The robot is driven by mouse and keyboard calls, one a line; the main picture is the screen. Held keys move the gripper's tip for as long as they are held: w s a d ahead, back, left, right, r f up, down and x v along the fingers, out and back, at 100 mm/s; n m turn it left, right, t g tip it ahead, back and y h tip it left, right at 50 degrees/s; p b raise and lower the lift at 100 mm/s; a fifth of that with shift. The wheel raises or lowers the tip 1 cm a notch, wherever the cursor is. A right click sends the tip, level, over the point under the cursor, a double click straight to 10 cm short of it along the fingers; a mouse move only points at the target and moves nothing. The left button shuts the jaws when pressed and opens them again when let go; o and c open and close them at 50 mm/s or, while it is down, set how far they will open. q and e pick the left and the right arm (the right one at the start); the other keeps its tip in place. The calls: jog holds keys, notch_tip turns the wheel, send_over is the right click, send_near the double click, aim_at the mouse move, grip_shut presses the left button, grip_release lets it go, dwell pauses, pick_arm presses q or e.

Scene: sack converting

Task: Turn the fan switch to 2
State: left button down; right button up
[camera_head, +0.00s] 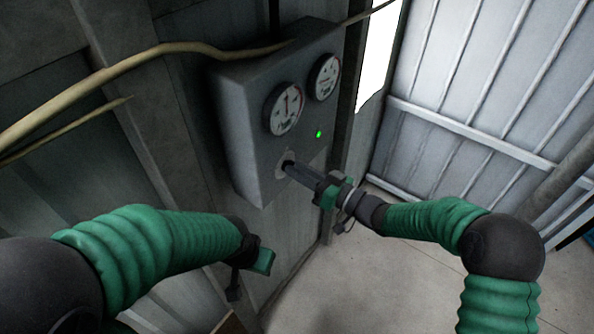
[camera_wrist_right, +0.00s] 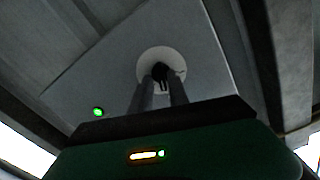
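The fan switch (camera_wrist_right: 161,71) is a small black knob on a pale round plate, low on the grey control box (camera_head: 240,130). Its setting is not readable. My right gripper (camera_head: 290,166) reaches the knob from the right. In the right wrist view its two dark fingers (camera_wrist_right: 161,85) stand close together with the knob between their tips; they look closed on it, though the contact is partly hidden. My left gripper (camera_head: 250,275) hangs low, left of and below the box, away from it; its fingers are not clear.
Two round gauges, a left one (camera_head: 285,109) and a right one (camera_head: 324,77), sit above the switch. A green light (camera_head: 319,134) glows beside it. A yellowish cable (camera_head: 150,52) runs across the wall to the box. The floor (camera_head: 400,285) below right is open.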

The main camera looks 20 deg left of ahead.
jog(key=shift+o, duration=0.6)
jog(key=shift+d, duration=0.1)
jog(key=b+v, duration=0.4)
jog(key=v, duration=1.3)
jog(key=shift+b, duration=0.3)
jog(key=shift+w, duration=0.1)
